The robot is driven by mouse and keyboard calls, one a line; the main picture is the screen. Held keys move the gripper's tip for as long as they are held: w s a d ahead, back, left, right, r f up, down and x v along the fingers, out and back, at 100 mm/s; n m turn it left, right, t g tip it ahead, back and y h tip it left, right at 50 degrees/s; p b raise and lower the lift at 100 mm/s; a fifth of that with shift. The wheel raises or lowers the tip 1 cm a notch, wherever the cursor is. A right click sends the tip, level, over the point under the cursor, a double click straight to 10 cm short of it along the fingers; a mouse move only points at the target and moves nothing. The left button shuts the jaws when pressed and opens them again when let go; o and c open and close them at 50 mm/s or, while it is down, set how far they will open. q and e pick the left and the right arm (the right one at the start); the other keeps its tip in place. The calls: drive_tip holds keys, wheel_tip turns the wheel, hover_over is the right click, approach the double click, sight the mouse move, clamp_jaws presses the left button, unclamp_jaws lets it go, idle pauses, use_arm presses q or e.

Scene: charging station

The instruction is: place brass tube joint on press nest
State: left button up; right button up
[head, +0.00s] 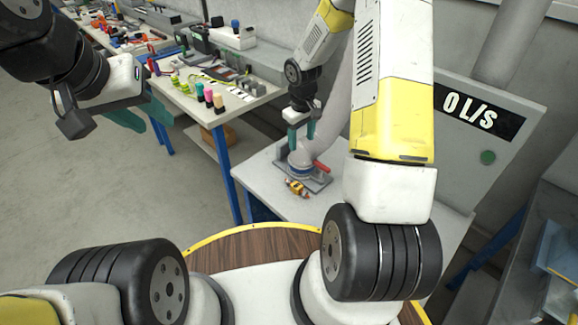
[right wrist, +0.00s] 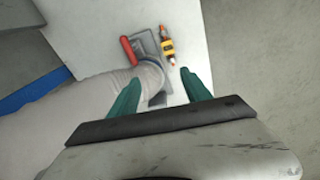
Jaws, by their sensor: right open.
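A small yellow piece with copper-coloured ends, apparently the brass tube joint (head: 297,188), lies on the pale bench beside a grey plate. It also shows in the right wrist view (right wrist: 168,48). The grey plate fixture with a red handle, apparently the press nest (head: 318,181), is partly covered by a hose end; it also shows in the right wrist view (right wrist: 147,43). My right gripper (head: 300,146) is open and empty above the fixture; its green fingers (right wrist: 160,85) are apart. My left gripper (head: 157,127) hangs empty, fingers apart, over the floor at left.
A thick grey hose (right wrist: 62,118) comes down close to my right gripper and ends over the fixture. A grey cabinet (head: 462,165) marked "0 L/S" stands right of the bench. A workbench (head: 185,95) with bottles and tools stands behind left. Bare bench surface surrounds the fixture.

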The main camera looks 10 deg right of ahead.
sight(297, 185)
drive_tip(key=shift+n+g, duration=0.6)
drive_tip(key=shift+n, duration=0.1)
drive_tip(key=f, duration=1.4)
drive_tip(key=a+f, duration=0.1)
drive_tip(key=f, duration=0.6)
drive_tip(key=shift+w+f, duration=0.25)
drive_tip(key=shift+f, duration=0.1)
clamp_jaws()
